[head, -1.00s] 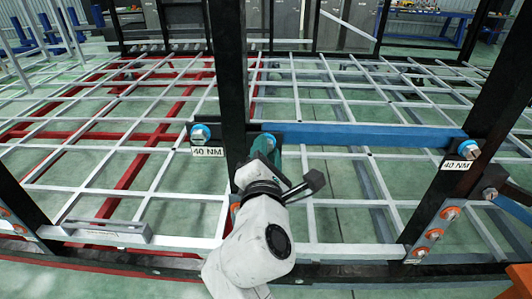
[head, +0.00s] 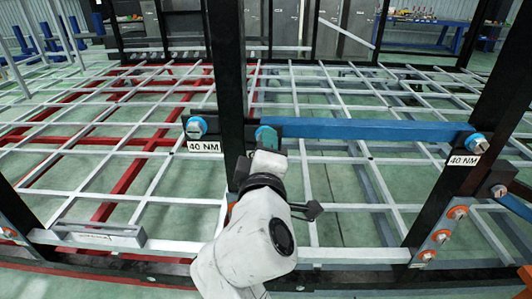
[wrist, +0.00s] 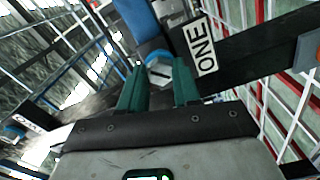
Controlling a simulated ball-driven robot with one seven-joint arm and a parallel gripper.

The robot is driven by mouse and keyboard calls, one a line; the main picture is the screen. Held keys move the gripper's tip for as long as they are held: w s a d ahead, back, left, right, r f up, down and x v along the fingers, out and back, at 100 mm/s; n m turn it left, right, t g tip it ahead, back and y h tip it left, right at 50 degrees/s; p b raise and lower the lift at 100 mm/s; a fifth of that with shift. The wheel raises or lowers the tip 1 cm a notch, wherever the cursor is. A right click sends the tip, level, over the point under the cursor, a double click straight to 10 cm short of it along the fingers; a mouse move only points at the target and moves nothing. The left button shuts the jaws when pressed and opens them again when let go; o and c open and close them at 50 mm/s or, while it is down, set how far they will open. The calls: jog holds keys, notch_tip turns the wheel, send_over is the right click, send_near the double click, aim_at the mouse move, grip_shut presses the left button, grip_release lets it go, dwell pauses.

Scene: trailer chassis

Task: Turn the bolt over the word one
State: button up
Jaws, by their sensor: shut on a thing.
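In the wrist view, a light hex bolt head (wrist: 159,72) with a dark line across its face and a blue ring sits beside a white label reading ONE (wrist: 202,47). My gripper (wrist: 160,86) has green fingers, one on each side of the bolt head, and is shut on it. In the head view, my gripper (head: 268,140) reaches the left end of the blue beam (head: 370,129), at the black post. My gripper and wrist hide most of the bolt and the ONE label there.
A white grid frame (head: 340,207) spreads around.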

jog(key=shift+a+f+m+b, duration=0.1)
jog(key=shift+m+b, duration=2)
jog(key=shift+m, duration=1.35)
jog(key=shift+a+f+m+b, duration=0.1)
jog(key=shift+m+b, duration=1.95)
jog(key=shift+m, duration=1.45)
jog(key=shift+a+f+m+b, duration=0.1)
jog(key=shift+m+b, duration=2)
jog(key=shift+m, duration=1.35)
jog(key=shift+r, duration=0.1)
jog(key=o, duration=1.1)
jog(key=shift+r, duration=0.1)
jog(key=shift+c, duration=0.2)
jog(key=shift+s, duration=0.15)
jog(key=s, duration=1)
jog(key=shift+s+p, duration=0.3)
jog(key=shift+s, duration=0.05)
